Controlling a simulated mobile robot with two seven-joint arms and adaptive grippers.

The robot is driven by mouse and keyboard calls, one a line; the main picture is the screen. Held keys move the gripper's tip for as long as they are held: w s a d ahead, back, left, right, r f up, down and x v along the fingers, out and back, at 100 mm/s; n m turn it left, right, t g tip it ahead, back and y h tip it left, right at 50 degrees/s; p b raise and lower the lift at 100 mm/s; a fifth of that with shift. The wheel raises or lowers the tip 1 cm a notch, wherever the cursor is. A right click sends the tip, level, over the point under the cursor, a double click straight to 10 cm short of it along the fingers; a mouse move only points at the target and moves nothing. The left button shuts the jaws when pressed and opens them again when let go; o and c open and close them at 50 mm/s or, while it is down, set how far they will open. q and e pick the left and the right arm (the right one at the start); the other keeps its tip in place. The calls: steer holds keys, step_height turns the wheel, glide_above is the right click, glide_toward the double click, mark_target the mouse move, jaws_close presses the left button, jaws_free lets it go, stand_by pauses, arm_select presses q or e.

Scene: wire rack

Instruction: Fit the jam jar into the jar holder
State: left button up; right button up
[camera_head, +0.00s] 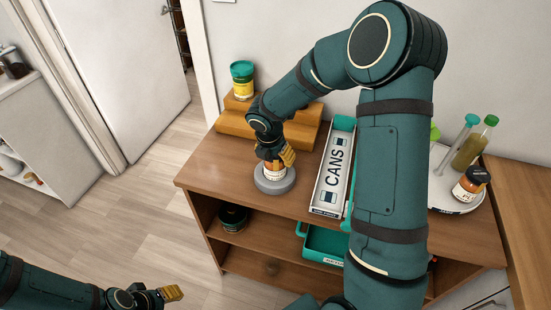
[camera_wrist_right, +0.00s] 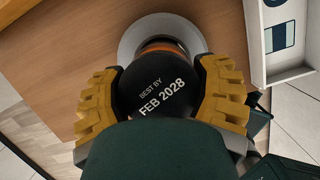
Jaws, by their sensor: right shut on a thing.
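The jam jar (camera_head: 272,171) has a pale label, with orange showing below its black lid (camera_wrist_right: 165,90) in the right wrist view. My right gripper (camera_head: 275,157) is shut on the jar from above, its yellow fingers on either side of the lid. The round grey jar holder (camera_head: 275,186) lies on the wooden cabinet top, and its disc (camera_wrist_right: 135,40) shows beyond the jar in the wrist view. The jar's lower end overlaps the holder; I cannot tell whether it is seated. My left gripper (camera_head: 172,293) is at the lower left, away from the cabinet; its opening is unclear.
A white CANS tray (camera_head: 332,179) stands just right of the holder. A wooden step (camera_head: 232,122) carries a green-lidded yellow jar (camera_head: 242,80) behind. A round white tray (camera_head: 442,198) at right holds bottles and another jar (camera_head: 471,185). The cabinet top left of the holder is clear.

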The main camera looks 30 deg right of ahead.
steer(key=shift+f, duration=0.45)
steer(key=shift+f, duration=0.1)
steer(key=o, duration=1.3)
